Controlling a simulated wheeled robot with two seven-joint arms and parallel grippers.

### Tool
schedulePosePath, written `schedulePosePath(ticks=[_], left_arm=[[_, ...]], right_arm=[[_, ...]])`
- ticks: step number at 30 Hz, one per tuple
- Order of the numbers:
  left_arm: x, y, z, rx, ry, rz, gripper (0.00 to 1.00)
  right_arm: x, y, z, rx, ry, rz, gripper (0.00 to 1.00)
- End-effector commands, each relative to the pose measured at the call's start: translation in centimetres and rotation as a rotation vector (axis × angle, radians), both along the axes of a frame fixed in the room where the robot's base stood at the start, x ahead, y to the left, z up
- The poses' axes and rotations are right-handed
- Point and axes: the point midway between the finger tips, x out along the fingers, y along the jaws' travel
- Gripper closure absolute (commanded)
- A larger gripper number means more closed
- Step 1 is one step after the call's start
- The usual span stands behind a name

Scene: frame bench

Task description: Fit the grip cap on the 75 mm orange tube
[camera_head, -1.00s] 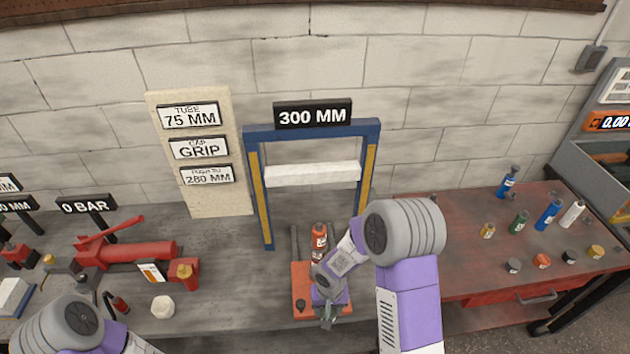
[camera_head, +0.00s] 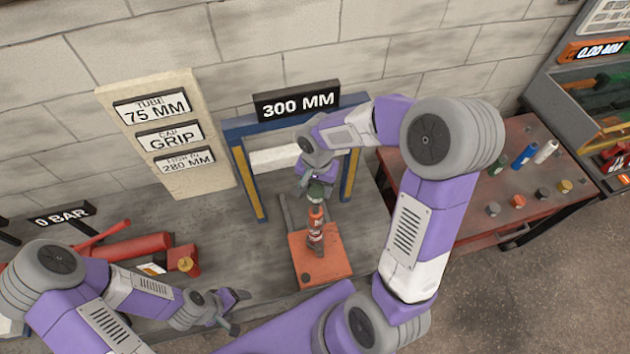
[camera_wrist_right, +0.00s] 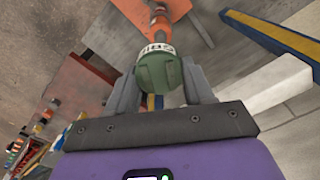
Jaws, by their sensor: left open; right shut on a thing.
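The orange tube (camera_head: 316,226) stands upright on the orange base plate (camera_head: 337,268) under the blue press frame. My right gripper (camera_head: 318,187) is shut on the green grip cap (camera_head: 320,192), right above the tube's top. In the right wrist view the cap (camera_wrist_right: 158,75) sits between the two fingers and shows part of its "GRIP" lettering. The tube (camera_wrist_right: 161,28) lies just beyond it in line. I cannot tell whether cap and tube touch. My left gripper (camera_head: 238,303) is open and empty, low and left of the plate.
The blue frame (camera_head: 240,178) with its "300 MM" sign (camera_head: 297,105) and white crossbar (camera_head: 272,158) stands close around my right gripper. A red pump (camera_head: 130,248) is at the left. Loose caps and tubes stand on the red bench (camera_head: 470,228) at the right.

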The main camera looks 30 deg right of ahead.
Motion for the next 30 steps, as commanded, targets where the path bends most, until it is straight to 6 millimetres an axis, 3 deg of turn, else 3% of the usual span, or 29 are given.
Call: schedulePosePath(ticks=[9, 24, 30], left_arm=[[0.0, 0.0, -0.8, 0.0, 0.0, 0.0, 0.27], [0.0, 0.0, -5.2, 0.0, -0.001, 0.0, 0.27], [0.0, 0.0, -6.0, 0.0, -0.001, 0.0, 0.27]], right_arm=[[-0.1, 0.1, -0.2, 0.001, -0.002, 0.001, 0.83], [-0.1, 0.1, -4.9, 0.001, -0.001, 0.002, 0.83], [-0.1, 0.1, -5.8, 0.001, -0.001, 0.002, 0.83]])
